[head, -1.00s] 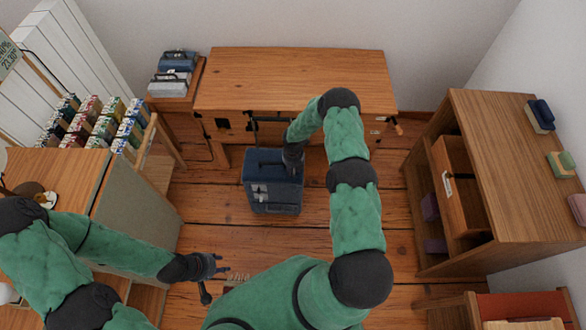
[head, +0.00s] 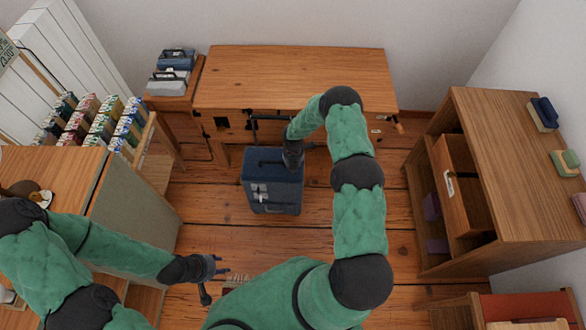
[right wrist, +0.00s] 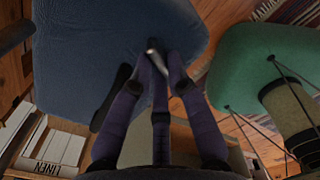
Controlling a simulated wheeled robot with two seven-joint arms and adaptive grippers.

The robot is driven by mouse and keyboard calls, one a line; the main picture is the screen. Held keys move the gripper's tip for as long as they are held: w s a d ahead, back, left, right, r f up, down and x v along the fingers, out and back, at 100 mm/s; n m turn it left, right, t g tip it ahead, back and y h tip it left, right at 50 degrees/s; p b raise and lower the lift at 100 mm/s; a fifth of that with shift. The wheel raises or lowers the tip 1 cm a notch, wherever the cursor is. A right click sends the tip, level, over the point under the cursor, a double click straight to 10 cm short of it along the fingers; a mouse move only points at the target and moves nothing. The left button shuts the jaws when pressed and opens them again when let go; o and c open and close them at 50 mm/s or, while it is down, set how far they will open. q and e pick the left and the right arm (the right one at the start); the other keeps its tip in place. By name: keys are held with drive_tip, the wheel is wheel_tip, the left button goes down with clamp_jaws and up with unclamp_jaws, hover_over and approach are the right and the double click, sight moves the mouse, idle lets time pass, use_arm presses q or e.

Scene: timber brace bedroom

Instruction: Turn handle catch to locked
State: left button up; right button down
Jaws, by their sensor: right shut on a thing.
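A dark blue case (head: 272,208) stands on the plank floor in front of the wooden desk. Pale metal fittings show on its near face. My right gripper (right wrist: 157,60) is at the right part of the case's top. In the right wrist view, its fingers are closed together around a small pale metal piece, seemingly the handle catch (right wrist: 152,44), against the blue surface. A dark bar, probably the handle (right wrist: 109,98), lies beside the fingers. The fingers hide most of the catch, so its position cannot be read. My left gripper (head: 218,271) is open and empty at the lower left, apart from the case.
The wooden desk (head: 290,75) stands behind the case. A cabinet with an open drawer (head: 462,190) is at the right. A unit with rows of small boxes (head: 95,125) is at the left. The floor right of the case is free apart from my right arm.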

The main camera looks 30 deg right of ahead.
drive_tip(key=m+b, duration=0.2)
drive_tip(key=m, duration=0.4)
drive_tip(key=shift+d+m, duration=0.1)
drive_tip(key=shift+m, duration=0.2)
drive_tip(key=m+b, duration=0.1)
drive_tip(key=m, duration=0.5)
drive_tip(key=shift+d+b, duration=0.1)
drive_tip(key=shift+b, duration=0.3)
drive_tip(key=shift+m, duration=0.4)
drive_tip(key=c, duration=1.2)
unclamp_jaws()
wheel_tip(320, 180, up, 12)
